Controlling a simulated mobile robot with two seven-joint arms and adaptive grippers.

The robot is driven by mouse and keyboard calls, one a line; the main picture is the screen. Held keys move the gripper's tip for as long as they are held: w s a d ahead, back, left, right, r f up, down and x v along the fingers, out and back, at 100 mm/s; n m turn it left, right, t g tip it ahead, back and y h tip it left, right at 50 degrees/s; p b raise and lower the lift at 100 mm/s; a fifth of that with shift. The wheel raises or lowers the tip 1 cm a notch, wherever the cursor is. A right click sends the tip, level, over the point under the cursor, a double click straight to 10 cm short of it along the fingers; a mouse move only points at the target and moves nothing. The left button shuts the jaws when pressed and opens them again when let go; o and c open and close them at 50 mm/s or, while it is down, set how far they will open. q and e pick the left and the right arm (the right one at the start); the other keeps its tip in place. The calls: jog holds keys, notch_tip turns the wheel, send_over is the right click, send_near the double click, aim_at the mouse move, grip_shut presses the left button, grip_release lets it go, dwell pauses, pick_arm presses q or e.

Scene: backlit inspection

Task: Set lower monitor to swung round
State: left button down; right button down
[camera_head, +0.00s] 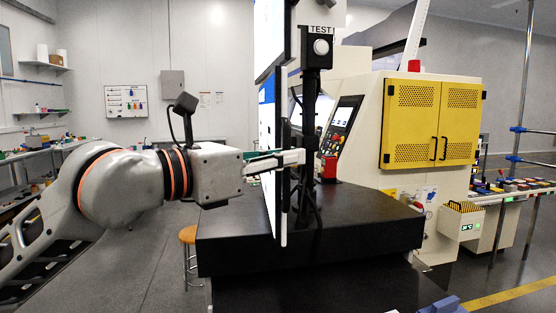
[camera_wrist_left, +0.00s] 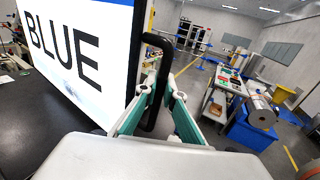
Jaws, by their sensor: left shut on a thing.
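The lower monitor (camera_head: 268,190) stands almost edge-on to me in the head view, on a dark post above a black table. In the left wrist view its bright screen (camera_wrist_left: 80,50) shows the word BLUE. A black loop handle (camera_wrist_left: 150,118) sticks out at the screen's side edge. My left gripper (camera_head: 290,160) reaches in from the left to the monitor. In the wrist view its green-lined fingers (camera_wrist_left: 161,88) are on both sides of the handle, shut on it. The upper monitor (camera_head: 268,35) is above, also nearly edge-on. My right gripper is not in view.
A black table (camera_head: 380,222) lies beneath the monitors, with a stool (camera_head: 188,236) to its left. A cream machine with yellow doors (camera_head: 431,122) stands behind at right. The wrist view shows a blue bin (camera_wrist_left: 252,132) and workbench at right.

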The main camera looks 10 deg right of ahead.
pick_arm(q)
jog(key=shift+s+d, duration=0.15)
jog(key=shift+d, duration=0.1)
dwell(0.3)
jog(key=c, duration=2.2)
grip_release()
jog(key=shift+o, duration=0.2)
jog(key=shift+a, duration=0.1)
jog(key=v, duration=1.2)
jog(key=shift+s, duration=0.15)
